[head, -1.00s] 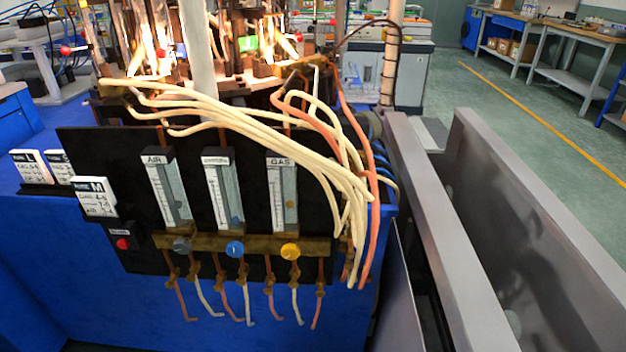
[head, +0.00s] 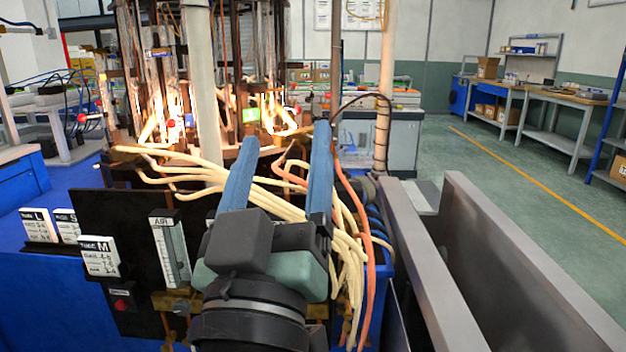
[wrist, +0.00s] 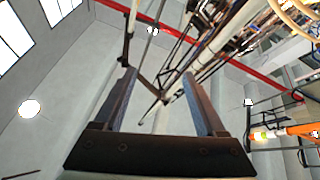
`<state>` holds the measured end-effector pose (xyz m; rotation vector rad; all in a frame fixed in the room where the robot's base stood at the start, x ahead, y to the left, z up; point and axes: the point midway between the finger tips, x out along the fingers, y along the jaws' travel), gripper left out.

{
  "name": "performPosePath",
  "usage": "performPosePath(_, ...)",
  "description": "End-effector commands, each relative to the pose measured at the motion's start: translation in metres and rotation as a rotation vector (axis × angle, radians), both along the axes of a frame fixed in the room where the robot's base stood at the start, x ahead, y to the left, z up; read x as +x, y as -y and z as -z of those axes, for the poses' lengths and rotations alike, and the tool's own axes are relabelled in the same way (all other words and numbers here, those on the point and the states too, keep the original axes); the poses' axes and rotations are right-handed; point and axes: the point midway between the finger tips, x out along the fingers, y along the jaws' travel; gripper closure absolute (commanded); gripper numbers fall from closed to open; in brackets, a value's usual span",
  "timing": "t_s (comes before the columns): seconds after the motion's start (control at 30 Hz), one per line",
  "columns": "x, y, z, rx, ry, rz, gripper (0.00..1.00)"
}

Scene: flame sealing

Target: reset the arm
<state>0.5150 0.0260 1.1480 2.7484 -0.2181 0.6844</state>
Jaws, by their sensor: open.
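My gripper (head: 280,165) is raised in front of the panel in the head view, with its two blue fingers pointing up and apart. Nothing is between them. In the wrist view the open fingers (wrist: 160,95) also show empty, with the ceiling and upper frame beyond. The black flow-meter panel (head: 105,215) stands behind my gripper. Its AIR meter (head: 170,250) shows, while the other two meters and the blue and yellow knobs are hidden behind my gripper. A grey knob (head: 181,308) and a red button (head: 121,304) show at the lower left.
Burning flames (head: 160,115) stand behind the panel. Cream hoses (head: 160,168) and orange hoses (head: 362,225) hang beside my gripper. Size cards (head: 100,257) stand at the left. Grey rails (head: 440,255) run along the right, with open floor (head: 500,160) beyond.

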Motion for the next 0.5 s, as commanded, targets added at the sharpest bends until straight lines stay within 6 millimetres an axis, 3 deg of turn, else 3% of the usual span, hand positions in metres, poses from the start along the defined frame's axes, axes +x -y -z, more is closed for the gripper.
performPosePath(0.03, -0.016, 0.011, -0.034, 0.064, 0.088, -0.048, 0.27)
performPosePath(0.23, -0.084, 0.030, -0.133, 0.222, 0.350, -0.269, 0.27)
performPosePath(0.5, -0.077, 0.027, -0.211, 0.218, 0.325, -0.262, 0.27)
